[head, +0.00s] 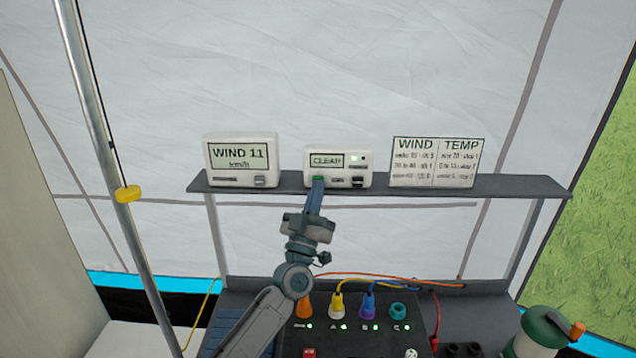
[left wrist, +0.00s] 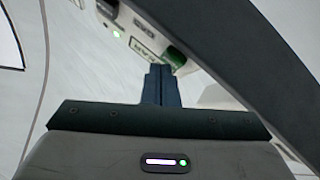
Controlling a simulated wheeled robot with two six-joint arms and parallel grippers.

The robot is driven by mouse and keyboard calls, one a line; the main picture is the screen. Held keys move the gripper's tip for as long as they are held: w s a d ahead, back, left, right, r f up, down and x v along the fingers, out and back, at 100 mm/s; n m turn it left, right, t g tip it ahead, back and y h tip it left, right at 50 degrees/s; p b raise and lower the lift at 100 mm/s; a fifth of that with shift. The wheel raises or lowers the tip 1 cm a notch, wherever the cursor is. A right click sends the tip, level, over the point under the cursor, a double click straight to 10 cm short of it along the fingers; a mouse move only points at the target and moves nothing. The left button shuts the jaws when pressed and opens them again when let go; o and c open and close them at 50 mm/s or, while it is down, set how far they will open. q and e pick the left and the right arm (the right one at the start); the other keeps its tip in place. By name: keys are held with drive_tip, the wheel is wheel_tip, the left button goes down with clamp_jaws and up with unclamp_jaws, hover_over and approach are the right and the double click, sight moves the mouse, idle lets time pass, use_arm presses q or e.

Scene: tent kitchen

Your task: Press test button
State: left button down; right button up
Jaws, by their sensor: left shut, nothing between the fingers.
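A white box (head: 338,160) with a screen reading CLEAR stands in the middle of the dark shelf. It has a green button (head: 318,178) at its lower left and a black button (head: 358,181) at its lower right; the small labels are unreadable. My left gripper (head: 316,188) is shut and empty, its blue fingertips pointing up at the green button and overlapping its lower edge. In the left wrist view the fingertips (left wrist: 161,72) are right beside the green button (left wrist: 175,56); I cannot tell whether they touch. My right gripper is not in view.
A wind display (head: 240,160) reading 11 stands left on the shelf (head: 520,187), a WIND/TEMP chart (head: 437,162) right. Below is a dark panel (head: 350,335) with coloured plugs and cables. A metal pole (head: 110,160) stands left; a green-and-white canister (head: 540,335) is lower right.

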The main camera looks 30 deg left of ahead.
use_arm(q)
drive_tip(key=shift+w+a, duration=0.15)
drive_tip(key=shift+w, duration=0.1)
idle(0.3)
drive_tip(key=shift+s, duration=0.1)
drive_tip(key=shift+s+d+p, duration=0.45)
drive_tip(key=shift+s+p, duration=0.05)
drive_tip(key=shift+s, duration=0.15)
drive_tip(key=s+d, duration=0.1)
drive_tip(key=s+p, duration=0.1)
drive_tip(key=s, duration=0.1)
drive_tip(key=s+d+p, duration=0.1)
drive_tip(key=shift+s+d, duration=0.15)
drive_tip(key=shift+d, duration=0.15)
idle(0.3)
idle(0.8)
